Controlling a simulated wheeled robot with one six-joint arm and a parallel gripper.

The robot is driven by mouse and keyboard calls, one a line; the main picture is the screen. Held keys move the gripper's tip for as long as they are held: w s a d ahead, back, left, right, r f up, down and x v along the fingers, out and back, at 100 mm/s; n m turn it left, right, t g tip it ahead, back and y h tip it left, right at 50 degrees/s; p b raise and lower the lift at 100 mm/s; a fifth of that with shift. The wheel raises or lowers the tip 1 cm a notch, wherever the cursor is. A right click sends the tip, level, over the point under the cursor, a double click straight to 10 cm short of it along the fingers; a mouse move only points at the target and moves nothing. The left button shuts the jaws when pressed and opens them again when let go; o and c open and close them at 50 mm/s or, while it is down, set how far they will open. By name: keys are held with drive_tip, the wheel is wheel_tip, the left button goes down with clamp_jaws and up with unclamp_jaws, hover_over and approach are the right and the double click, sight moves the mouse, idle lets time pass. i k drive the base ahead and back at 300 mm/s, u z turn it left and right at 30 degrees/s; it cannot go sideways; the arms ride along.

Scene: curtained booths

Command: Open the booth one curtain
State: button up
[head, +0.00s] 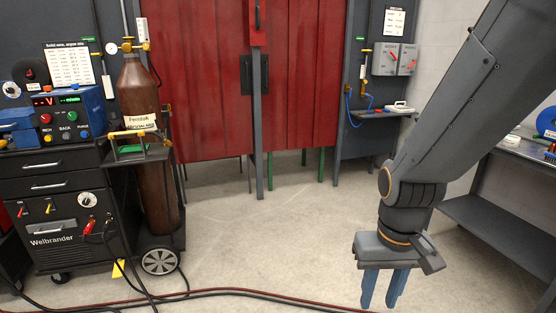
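Red curtains hang across the back, a left one (205,85) and a right one (302,85), on either side of a grey post (257,135). Both hang closed, with floor and several legs showing under their lower edges. A dark handle (257,14) on a red strip is at the top of the post, and dark plates (246,75) sit lower beside it. No booth number is readable, so I cannot tell which curtain is booth one's. My gripper (382,303) is at the lower right, pointing down, its blue fingers apart and empty, well short of the curtains.
A welding cart (60,200) with a brown gas cylinder (138,85) stands at the left. Hoses (225,292) cross the floor in front. A workbench (520,150) is at the right and a small shelf (385,113) at the back right. The middle floor is clear.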

sight(275, 57)
drive_tip(key=u, duration=0.1)
drive_tip(key=i, duration=1.8)
drive_tip(key=u, duration=0.4)
drive_tip(key=i, duration=1.75)
drive_tip(key=u, duration=0.4)
drive_tip(key=i, duration=0.95)
drive_tip(key=u, duration=0.15)
